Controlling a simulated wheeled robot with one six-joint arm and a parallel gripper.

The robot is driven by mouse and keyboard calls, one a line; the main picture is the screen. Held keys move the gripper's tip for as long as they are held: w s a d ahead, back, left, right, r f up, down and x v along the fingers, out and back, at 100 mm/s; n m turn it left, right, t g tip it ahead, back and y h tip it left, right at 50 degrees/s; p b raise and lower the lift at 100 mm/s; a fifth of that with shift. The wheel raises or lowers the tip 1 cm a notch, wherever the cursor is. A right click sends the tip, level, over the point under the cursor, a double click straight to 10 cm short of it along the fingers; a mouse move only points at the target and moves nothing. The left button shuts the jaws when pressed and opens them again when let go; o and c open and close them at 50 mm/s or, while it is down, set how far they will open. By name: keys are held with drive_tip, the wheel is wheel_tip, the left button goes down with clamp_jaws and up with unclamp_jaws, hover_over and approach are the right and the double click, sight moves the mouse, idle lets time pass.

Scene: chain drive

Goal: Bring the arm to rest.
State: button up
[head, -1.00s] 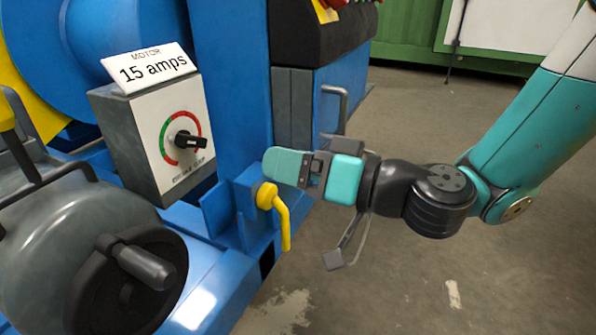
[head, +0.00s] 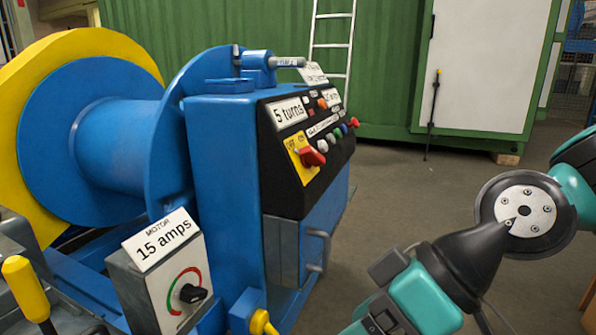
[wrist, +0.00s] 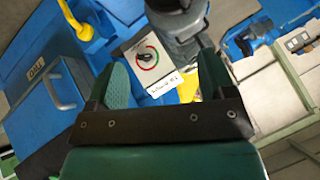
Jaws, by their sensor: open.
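My arm's wrist and gripper body (head: 400,300) show at the lower right of the head view, with the fingertips cut off by the bottom edge. In the wrist view my gripper (wrist: 162,78) is open, its two green fingers apart with nothing held between them. In the head view the yellow handle (head: 262,322) is mostly cut off at the bottom edge.
The blue machine with its control panel (head: 310,140) stands left of my arm. A grey box labelled 15 amps (head: 165,290) is at the lower left. A blue drum with yellow flange (head: 60,60) is behind it. Open floor (head: 400,190) lies between machine and green wall (head: 220,25).

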drive_tip(key=s+d+r+m+h+p, duration=0.35)
drive_tip(key=d+r+h+p, duration=0.2)
drive_tip(key=d+r, duration=0.35)
wheel_tip(320, 180, up, 36)
drive_tip(key=y+p, duration=0.1)
drive_tip(key=p, duration=3.5)
drive_tip(key=shift+w+a+f+p, duration=0.25)
drive_tip(key=shift+w+p, duration=0.1)
drive_tip(key=shift+p, duration=0.05)
